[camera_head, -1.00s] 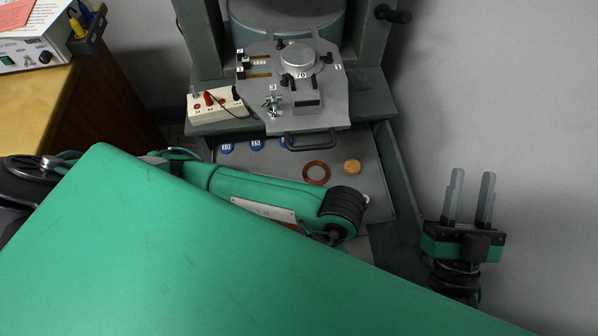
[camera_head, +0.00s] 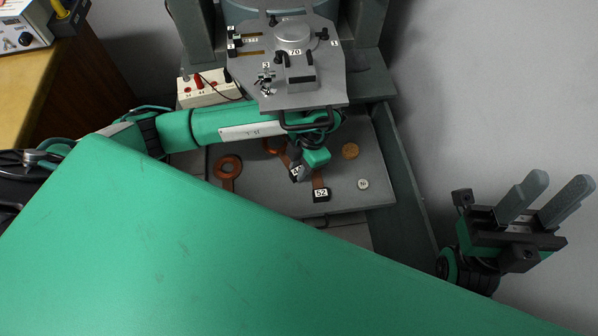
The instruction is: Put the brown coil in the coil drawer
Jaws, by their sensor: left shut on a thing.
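My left gripper (camera_head: 300,164) is over the open drawer (camera_head: 343,199), mostly hidden by its own wrist. It is shut on what looks like the handle of a brown coil (camera_head: 272,147), whose ring shows partly beside the wrist and whose dark tag is tilted. Whether that coil touches the drawer floor I cannot tell. A second brown coil (camera_head: 228,168) lies at the drawer's left. Another coil's handle with a black tag marked 52 (camera_head: 320,195) lies near the front; its ring is hidden under the gripper. My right gripper (camera_head: 543,200) is open and empty, outside at the right.
A round tan disc (camera_head: 350,151) and a small white disc (camera_head: 363,184) lie in the drawer's right part. The grey magnet platform (camera_head: 317,95) with its handle overhangs the back. A white terminal box (camera_head: 208,90) stands left of it. A green surface fills the foreground.

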